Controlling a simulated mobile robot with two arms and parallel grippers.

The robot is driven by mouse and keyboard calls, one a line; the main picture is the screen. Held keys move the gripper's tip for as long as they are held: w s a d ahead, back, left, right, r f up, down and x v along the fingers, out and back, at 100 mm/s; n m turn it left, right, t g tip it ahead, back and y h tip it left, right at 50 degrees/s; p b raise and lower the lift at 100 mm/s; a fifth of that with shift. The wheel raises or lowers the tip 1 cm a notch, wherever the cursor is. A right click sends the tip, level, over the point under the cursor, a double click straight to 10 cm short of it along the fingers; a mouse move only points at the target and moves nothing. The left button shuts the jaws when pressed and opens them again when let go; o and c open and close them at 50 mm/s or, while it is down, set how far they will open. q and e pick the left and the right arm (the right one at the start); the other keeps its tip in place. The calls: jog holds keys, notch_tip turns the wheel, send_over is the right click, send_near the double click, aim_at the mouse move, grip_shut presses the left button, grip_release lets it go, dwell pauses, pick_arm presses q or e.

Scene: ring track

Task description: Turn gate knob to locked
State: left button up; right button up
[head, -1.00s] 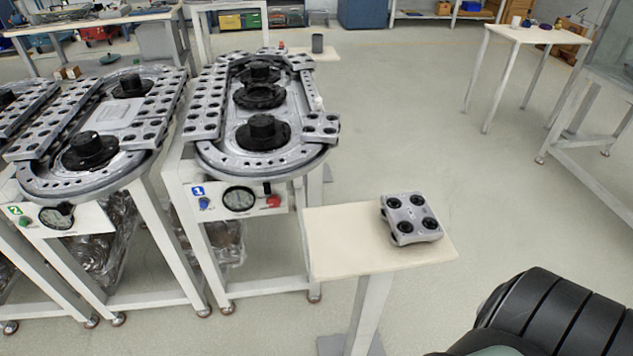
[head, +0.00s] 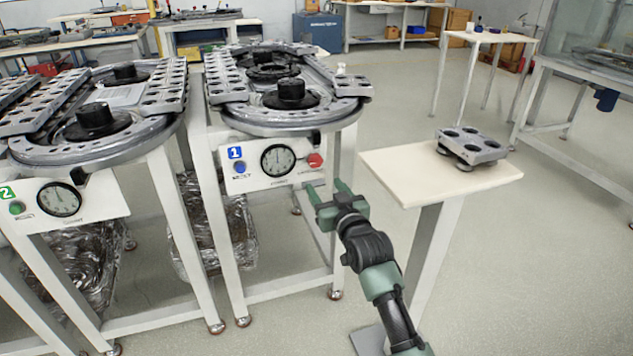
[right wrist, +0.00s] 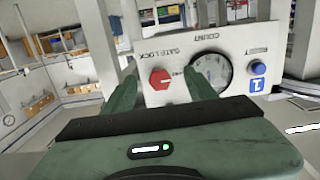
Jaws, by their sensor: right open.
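The red gate lock knob (head: 314,160) is on the right of the white front panel (head: 253,181) of station 1. In the right wrist view the knob (right wrist: 160,79) appears as a red hexagon beside the upside-down words GATE LOCK. Its turned position is too small to tell. My right gripper (head: 326,188) is open and empty, just below and in front of the knob in the head view. In the right wrist view its two green fingers (right wrist: 161,92) stand on either side of the knob, with no visible contact. My left gripper is not in view.
The panel also has a round dial (head: 278,161) and a blue button (head: 239,167). The ring track (head: 285,122) lies above the panel. A small beige table (head: 410,177) with a grey four-hole block (head: 471,147) stands to the right. Station 2 (head: 60,198) is at the left.

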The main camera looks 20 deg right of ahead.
aim_at(316, 162)
jog(key=shift+t, duration=0.3)
jog(key=w+r, duration=0.1)
jog(key=w, duration=0.1)
jog(key=w+r+b, duration=0.1)
jog(key=w, duration=0.2)
jog(key=w+r+b, duration=0.1)
jog(key=w, duration=0.2)
jog(key=shift+d, duration=0.1)
grip_shut()
